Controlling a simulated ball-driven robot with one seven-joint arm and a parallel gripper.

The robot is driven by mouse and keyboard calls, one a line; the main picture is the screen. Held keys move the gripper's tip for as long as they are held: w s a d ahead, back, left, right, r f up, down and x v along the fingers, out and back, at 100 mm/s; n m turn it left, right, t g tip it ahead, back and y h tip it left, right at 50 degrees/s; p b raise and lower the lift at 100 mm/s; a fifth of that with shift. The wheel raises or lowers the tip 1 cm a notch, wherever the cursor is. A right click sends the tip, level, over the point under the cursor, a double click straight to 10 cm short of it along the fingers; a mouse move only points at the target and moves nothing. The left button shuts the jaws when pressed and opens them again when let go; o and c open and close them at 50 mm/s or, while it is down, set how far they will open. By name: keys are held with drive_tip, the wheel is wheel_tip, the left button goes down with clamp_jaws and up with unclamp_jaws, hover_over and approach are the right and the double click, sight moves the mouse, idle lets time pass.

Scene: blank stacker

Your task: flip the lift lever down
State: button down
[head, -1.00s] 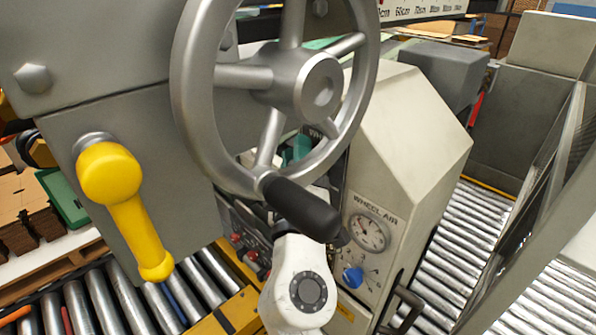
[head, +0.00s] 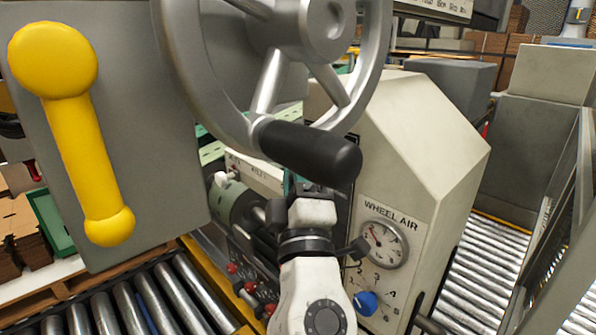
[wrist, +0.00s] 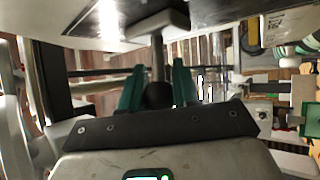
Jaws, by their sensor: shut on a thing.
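In the wrist view my gripper (wrist: 158,72) has its two teal fingers on either side of a dark round knob (wrist: 158,95) and is shut on it. A grey rod (wrist: 157,55) runs from this knob to a grey block, so it looks like a lever, likely the lift lever; its label is not readable. In the head view my gripper's wrist is below the handwheel's black handle (head: 308,152). That handle hides most of the fingers and the held knob.
A large grey handwheel (head: 268,85) hangs close above my wrist. A yellow lever (head: 90,155) points down at the left. A cream cabinet (head: 425,150) with a WHEEL AIR gauge (head: 384,244) and blue knob (head: 365,302) stands right of my arm. Roller conveyors (head: 165,290) lie below.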

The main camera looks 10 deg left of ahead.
drive_tip(key=c, duration=0.8)
unclamp_jaws()
drive_tip(key=shift+s+f, duration=0.1)
drive_tip(key=b+v, duration=0.2)
drive_tip(key=v, duration=0.8)
drive_tip(key=shift+s, duration=0.25)
drive_tip(key=shift+f, duration=0.15)
